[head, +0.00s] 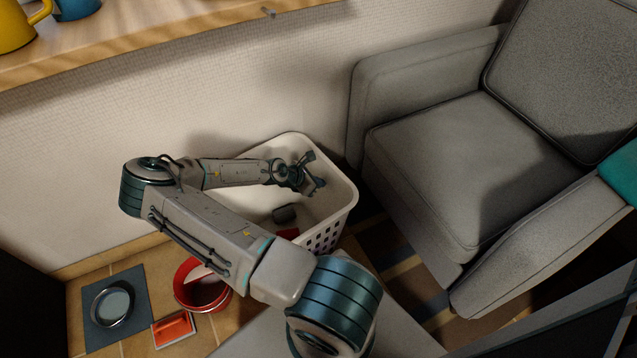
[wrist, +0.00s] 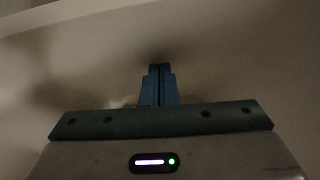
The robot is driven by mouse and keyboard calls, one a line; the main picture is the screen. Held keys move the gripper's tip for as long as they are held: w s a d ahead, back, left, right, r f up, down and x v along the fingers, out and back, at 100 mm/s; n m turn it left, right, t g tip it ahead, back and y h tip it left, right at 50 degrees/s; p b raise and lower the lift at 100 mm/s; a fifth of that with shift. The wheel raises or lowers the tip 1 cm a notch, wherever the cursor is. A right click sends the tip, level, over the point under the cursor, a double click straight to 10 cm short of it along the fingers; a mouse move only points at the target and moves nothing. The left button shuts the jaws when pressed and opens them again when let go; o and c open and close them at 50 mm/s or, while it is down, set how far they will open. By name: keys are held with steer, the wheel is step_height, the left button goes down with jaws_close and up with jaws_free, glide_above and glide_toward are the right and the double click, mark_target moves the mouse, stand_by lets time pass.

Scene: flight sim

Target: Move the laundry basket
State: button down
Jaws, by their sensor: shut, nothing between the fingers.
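The laundry basket (head: 341,206) is white with a pierced side and stands on the floor against the wall, left of the armchair. My arm reaches over it, and my gripper (head: 318,184) is over or inside its open top near the right side. In the wrist view my gripper (wrist: 160,84) has its blue fingers together with nothing between them, facing a plain pale surface. I cannot tell whether the fingertips touch that surface. A dark grey item (head: 284,213) and a small red item (head: 288,234) show inside the basket. My arm hides part of its left side.
A grey armchair (head: 470,150) stands close on the right, above a striped rug (head: 405,265). A wooden shelf (head: 170,35) runs overhead.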

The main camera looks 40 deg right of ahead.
mark_target(327, 177)
steer(key=shift+d, duration=0.1)
steer(key=shift+s+d+p, duration=0.2)
steer(key=shift+d+p, duration=0.1)
steer(key=shift+d, duration=0.55)
steer(key=shift+s+d+p, duration=0.15)
steer(key=shift+d+p, duration=0.15)
steer(key=shift+d, duration=0.55)
steer(key=shift+a, duration=0.35)
steer(key=a+f+p+v, duration=0.1)
steer(key=p+v, duration=0.3)
steer(key=v, duration=0.8)
steer(key=shift+w+a+f, duration=0.15)
steer(key=shift+w+a, duration=0.1)
steer(key=shift+a, duration=0.25)
